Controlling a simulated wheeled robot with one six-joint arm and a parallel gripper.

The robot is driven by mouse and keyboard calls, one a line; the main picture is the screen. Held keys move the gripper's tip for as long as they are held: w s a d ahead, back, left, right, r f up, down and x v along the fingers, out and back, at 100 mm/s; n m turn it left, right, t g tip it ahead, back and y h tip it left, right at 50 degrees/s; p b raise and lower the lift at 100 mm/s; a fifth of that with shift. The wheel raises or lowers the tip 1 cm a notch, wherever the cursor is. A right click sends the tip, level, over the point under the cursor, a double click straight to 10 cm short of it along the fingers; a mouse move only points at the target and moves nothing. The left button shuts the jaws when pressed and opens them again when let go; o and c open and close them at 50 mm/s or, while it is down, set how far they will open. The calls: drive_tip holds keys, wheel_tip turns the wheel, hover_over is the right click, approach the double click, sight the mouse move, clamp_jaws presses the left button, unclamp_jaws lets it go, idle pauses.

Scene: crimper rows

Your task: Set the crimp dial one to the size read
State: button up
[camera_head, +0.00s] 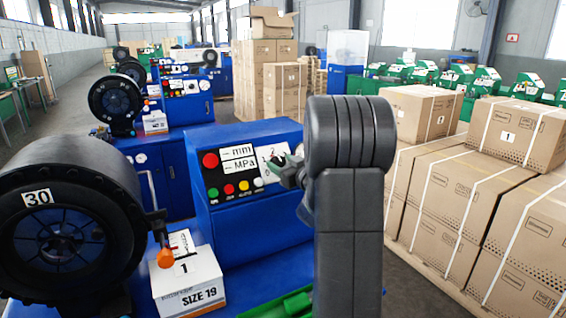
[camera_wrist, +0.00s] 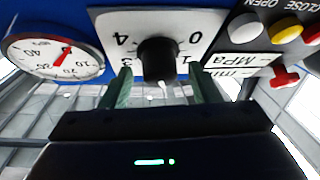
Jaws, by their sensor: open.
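The crimp dial (camera_head: 270,160) is a white plate with numbers on the blue control panel. In the wrist view its black knob (camera_wrist: 158,58) shows upside down, with 4 and 3 on the left and 0 and 1 on the right. The knob's white mark points down in that view, between 3 and 1; the number there is hidden. My gripper (camera_wrist: 161,76) is open, its green fingers on either side of the knob; contact cannot be told. It also shows in the head view (camera_head: 284,170). A white box (camera_head: 188,285) reads "1" and "SIZE 19".
A black crimper head (camera_head: 120,190) marked 30 stands at left, an orange-tipped lever (camera_head: 166,257) beside it. The panel has a red button (camera_head: 210,160) and small coloured buttons. A gauge (camera_wrist: 55,55) is beside the dial. Strapped cartons (camera_head: 455,195) stand at right.

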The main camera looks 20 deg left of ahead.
drive_tip(key=c, duration=1)
drive_tip(key=shift+o, duration=0.2)
drive_tip(key=shift+s+a+f+m+t+h+b, duration=0.15)
drive_tip(key=shift+m+t+b, duration=0.1)
drive_tip(key=shift+m+b, duration=0.3)
drive_tip(key=shift+w+d+f+m+t+h+b, duration=0.15)
drive_tip(key=shift+m+t+b, duration=0.1)
drive_tip(key=shift+m+b, duration=0.25)
drive_tip(key=shift+s+a+r+m+t+h+b, duration=0.15)
drive_tip(key=shift+m+t+h+b, duration=0.25)
drive_tip(key=shift+m, duration=0.35)
drive_tip(key=shift+w+d+r+m+t+h+b, duration=0.15)
drive_tip(key=shift+m+t+h+b, duration=0.25)
drive_tip(key=shift+m, duration=0.3)
drive_tip(key=shift+s, duration=0.1)
drive_tip(key=o, duration=1)
drive_tip(key=shift+c, duration=0.2)
drive_tip(key=shift+s, duration=0.1)
drive_tip(key=b+v, duration=0.2)
drive_tip(key=v, duration=1.1)
drive_tip(key=shift+d, duration=0.3)
